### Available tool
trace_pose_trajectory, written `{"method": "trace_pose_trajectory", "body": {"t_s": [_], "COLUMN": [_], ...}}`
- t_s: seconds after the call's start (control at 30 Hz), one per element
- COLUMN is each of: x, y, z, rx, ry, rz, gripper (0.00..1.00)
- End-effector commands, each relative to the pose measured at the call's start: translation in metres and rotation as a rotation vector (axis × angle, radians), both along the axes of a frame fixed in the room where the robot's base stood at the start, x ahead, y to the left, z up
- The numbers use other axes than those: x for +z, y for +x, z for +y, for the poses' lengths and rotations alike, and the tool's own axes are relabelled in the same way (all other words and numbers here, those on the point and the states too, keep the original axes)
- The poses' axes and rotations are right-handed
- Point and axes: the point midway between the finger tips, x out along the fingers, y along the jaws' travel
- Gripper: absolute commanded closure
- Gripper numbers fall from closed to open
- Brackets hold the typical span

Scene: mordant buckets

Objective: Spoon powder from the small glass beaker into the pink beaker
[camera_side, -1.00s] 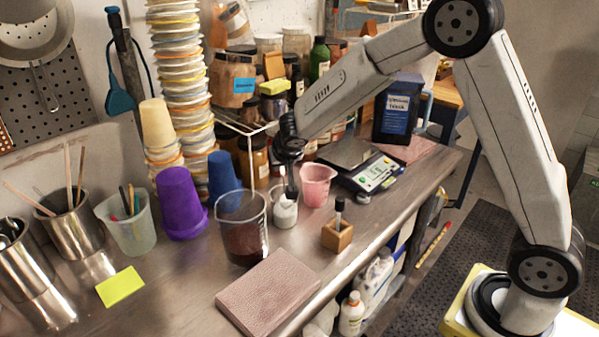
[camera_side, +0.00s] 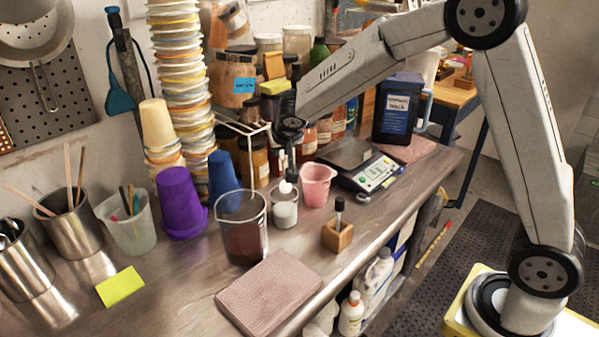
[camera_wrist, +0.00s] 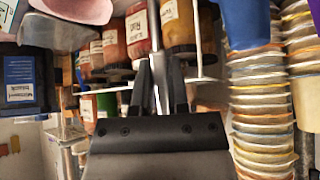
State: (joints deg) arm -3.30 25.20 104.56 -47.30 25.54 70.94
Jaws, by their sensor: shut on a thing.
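The small glass beaker (camera_side: 284,213) holds white powder and stands on the steel bench. The pink beaker (camera_side: 317,187) stands just behind it to the right, and a pink rim part (camera_wrist: 78,8) shows at the top left of the wrist view. My gripper (camera_side: 290,158) is above the glass beaker, shut on a thin spoon whose handle (camera_wrist: 155,28) runs between the fingers in the wrist view. A white lump of powder (camera_side: 285,187) shows at the spoon's lower end, at or just above the glass beaker's mouth.
A large beaker of dark red liquid (camera_side: 242,240) stands close left. A wooden block with a dropper (camera_side: 337,234) is in front, and a digital scale (camera_side: 378,173) is right of the pink beaker. A wire rack (camera_side: 245,130) with jars is behind.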

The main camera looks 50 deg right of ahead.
Motion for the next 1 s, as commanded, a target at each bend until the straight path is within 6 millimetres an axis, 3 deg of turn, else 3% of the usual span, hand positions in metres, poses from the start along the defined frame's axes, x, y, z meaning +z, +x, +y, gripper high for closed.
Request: {"method": "trace_pose_trajectory", "body": {"t_s": [1.0], "x": [0.0083], "y": [0.0005], "z": [-0.0006], "rx": [-0.003], "ry": [0.050], "rz": [0.091], "gripper": [1.00]}}
